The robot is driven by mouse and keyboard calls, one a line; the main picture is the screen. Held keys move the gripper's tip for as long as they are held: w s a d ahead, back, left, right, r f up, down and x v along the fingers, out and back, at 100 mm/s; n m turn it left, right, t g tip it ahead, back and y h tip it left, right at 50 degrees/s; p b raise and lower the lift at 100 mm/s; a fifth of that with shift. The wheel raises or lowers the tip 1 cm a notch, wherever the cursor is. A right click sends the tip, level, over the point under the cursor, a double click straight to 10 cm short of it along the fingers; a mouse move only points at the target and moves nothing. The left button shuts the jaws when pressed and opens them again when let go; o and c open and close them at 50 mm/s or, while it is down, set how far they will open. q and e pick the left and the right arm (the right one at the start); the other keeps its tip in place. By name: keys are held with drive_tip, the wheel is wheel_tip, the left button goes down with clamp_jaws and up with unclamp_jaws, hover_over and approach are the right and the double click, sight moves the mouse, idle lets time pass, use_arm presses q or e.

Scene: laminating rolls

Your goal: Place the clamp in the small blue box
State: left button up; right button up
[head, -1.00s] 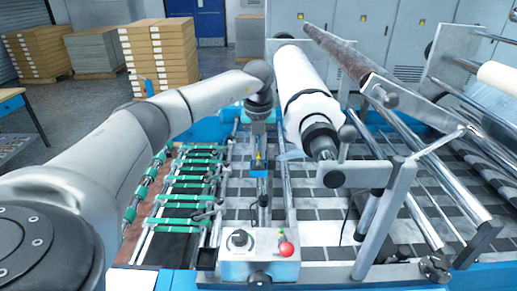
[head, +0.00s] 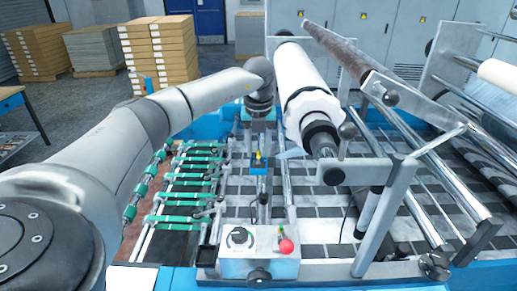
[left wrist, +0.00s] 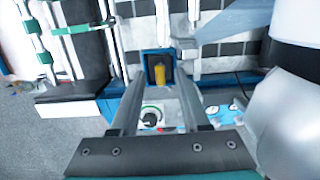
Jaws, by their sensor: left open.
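I cannot tell whether this yellow piece (head: 258,157) is the clamp; no other clamp stands out. My left gripper (left wrist: 160,88) is open, its two metal fingers apart with nothing visible held between them. The box and yellow piece show past the fingertips. My right gripper is not in view.
A control box (head: 259,255) with a red button (head: 286,246) and a knob stands at the front. A white roll (head: 303,85) on a shaft lies right of my left arm. Green-banded rails (head: 185,200) lie on the left. Metal brackets and bars fill the right.

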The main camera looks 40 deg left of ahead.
sight(259, 167)
use_arm(q)
wheel_tip(259, 167, up, 12)
drive_tip(key=s+b, duration=0.1)
drive_tip(key=b, duration=0.1)
drive_tip(key=shift+d, duration=0.45)
drive_tip(key=shift+s+f, duration=0.1)
drive_tip(key=shift+f, duration=0.05)
